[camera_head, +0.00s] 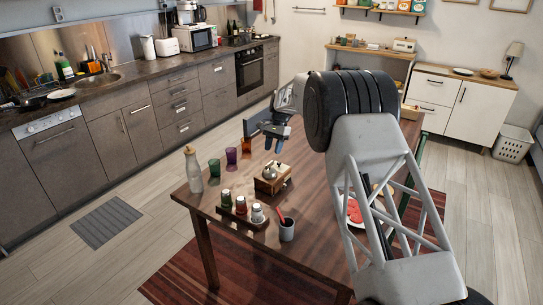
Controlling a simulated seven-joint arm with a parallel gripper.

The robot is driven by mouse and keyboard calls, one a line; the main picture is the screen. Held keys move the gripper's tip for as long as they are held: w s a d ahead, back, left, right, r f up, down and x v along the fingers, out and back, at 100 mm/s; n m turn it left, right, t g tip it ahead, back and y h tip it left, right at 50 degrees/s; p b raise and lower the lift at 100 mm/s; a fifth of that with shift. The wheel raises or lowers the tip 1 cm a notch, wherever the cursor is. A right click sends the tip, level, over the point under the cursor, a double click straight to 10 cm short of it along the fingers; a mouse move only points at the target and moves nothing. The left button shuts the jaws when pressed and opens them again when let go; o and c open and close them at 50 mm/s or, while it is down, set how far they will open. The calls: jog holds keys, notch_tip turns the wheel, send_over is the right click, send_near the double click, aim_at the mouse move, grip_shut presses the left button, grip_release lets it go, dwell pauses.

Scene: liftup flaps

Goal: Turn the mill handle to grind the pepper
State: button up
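The mill (272,180) stands on the wooden table (310,165), left of its middle. It has a square wooden base and a rounded metal top; its handle is too small to make out clearly. My gripper (274,147) hangs above and behind the mill in the picture, apart from it. Its two fingertips point down with a small gap between them, and nothing shows between them.
A spice rack with several shakers (242,207) and a grey cup (287,230) with a red-handled utensil stand in front of the mill. A pale bottle (193,168), a green glass (214,168) and a purple glass (231,155) stand to its left. My arm partly covers a plate (354,222) at the right.

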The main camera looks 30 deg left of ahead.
jog(key=shift+v, duration=0.85)
jog(key=d+r+t, duration=0.1)
jog(key=d+r, duration=0.6)
jog(key=d, duration=0.4)
jog(key=d+r+t, duration=0.1)
jog(key=d+r, duration=0.7)
jog(key=d, duration=0.2)
jog(key=s+d+r, duration=0.3)
jog(key=s+d, duration=0.1)
jog(key=d, duration=0.4)
jog(key=s+d+r+t+y, duration=0.1)
jog(key=s+d+r, duration=0.2)
jog(key=d, duration=0.4)
jog(key=s+d+r, duration=0.3)
jog(key=s+d, duration=0.1)
jog(key=d, duration=0.4)
jog(key=s+d+r+t, duration=0.2)
jog(key=s+d, duration=1.5)
jog(key=s+d+f, duration=0.2)
jog(key=s+d, duration=0.1)
jog(key=s, duration=0.4)
jog(key=s+d+f+t, duration=0.1)
jog(key=s+d+f, duration=0.2)
jog(key=s, duration=0.4)
jog(key=s+d+f+t+h, duration=0.1)
jog(key=s+d+f, duration=0.2)
jog(key=s, duration=0.4)
jog(key=shift+d, duration=0.9)
